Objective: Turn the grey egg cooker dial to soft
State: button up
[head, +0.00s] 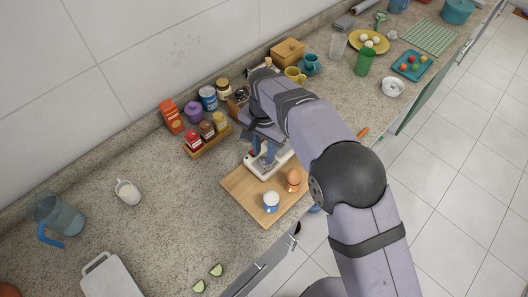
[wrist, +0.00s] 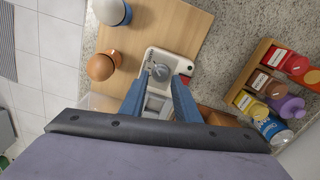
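The egg cooker (wrist: 170,56) is a white body partly on the wooden board, with a grey round dial (wrist: 160,71) and a small red part beside it. A pale marker line shows on the dial, but the label marks are too small to read. My gripper (wrist: 157,84) points down at the cooker with its blue fingers apart and nothing held. The dial shows between and just past the fingertips; I cannot tell whether they touch it. In the head view, my gripper (head: 264,156) covers much of the cooker (head: 257,170), and the dial is hidden.
On the wooden board (head: 240,186), an egg in a blue cup (head: 271,201) and a brown egg (head: 293,179) stand close to the cooker. A spice rack (head: 207,139) with several jars is at the left of my arm.

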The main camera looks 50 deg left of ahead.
aim_at(264, 161)
jog(key=shift+f+p, duration=0.35)
jog(key=shift+f, duration=0.95)
grip_shut()
